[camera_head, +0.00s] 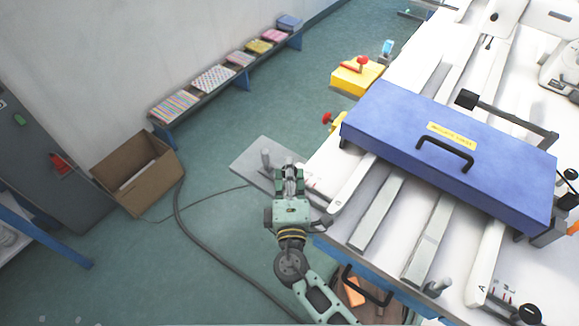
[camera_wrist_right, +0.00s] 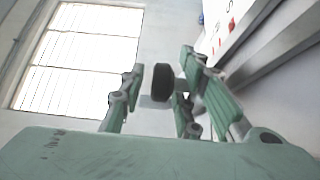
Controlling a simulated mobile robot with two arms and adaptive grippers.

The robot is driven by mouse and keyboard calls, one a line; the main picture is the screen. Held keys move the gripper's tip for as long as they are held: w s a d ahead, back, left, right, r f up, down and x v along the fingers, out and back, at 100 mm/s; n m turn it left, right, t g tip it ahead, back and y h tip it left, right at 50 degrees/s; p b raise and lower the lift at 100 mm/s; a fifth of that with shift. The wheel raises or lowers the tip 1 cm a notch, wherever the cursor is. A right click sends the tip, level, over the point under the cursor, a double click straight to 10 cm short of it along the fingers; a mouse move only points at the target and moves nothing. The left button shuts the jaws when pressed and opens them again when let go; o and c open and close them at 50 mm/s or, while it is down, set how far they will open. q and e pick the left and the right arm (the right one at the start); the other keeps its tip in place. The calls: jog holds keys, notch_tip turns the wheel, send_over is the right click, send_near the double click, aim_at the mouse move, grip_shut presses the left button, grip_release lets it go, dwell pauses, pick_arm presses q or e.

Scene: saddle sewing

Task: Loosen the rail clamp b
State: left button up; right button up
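My right gripper (camera_head: 289,166) is at the left end of the white rail at the table's left edge. In the right wrist view, a round black knob (camera_wrist_right: 161,83), which looks like a clamp knob, sits between the two fingers of my right gripper (camera_wrist_right: 162,72). There is a visible gap on each side, so the gripper looks open and not closed on it. The gripper hides this knob in the head view. I cannot read a letter B there. Another rail end, marked A (camera_head: 482,289), has a black knob (camera_head: 529,313) beside it. My left gripper is not in view.
A blue case (camera_head: 400,120) with a black handle lies across the rails. A grey plate (camera_head: 247,163) with an upright peg lies left of the gripper. A yellow block (camera_head: 352,80) stands behind. A cardboard box (camera_head: 150,185) and a cable are on the open floor.

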jog(key=shift+w, duration=0.25)
grip_shut()
jog(key=shift+f+n+y+b, duration=0.1)
jog(key=shift+n+y+b, duration=0.85)
jog(key=shift+y, duration=0.75)
jog(key=shift+n+g+y, duration=0.4)
jog(key=shift+n+y, duration=0.15)
jog(key=shift+y, duration=0.05)
jog(key=shift+r, duration=0.2)
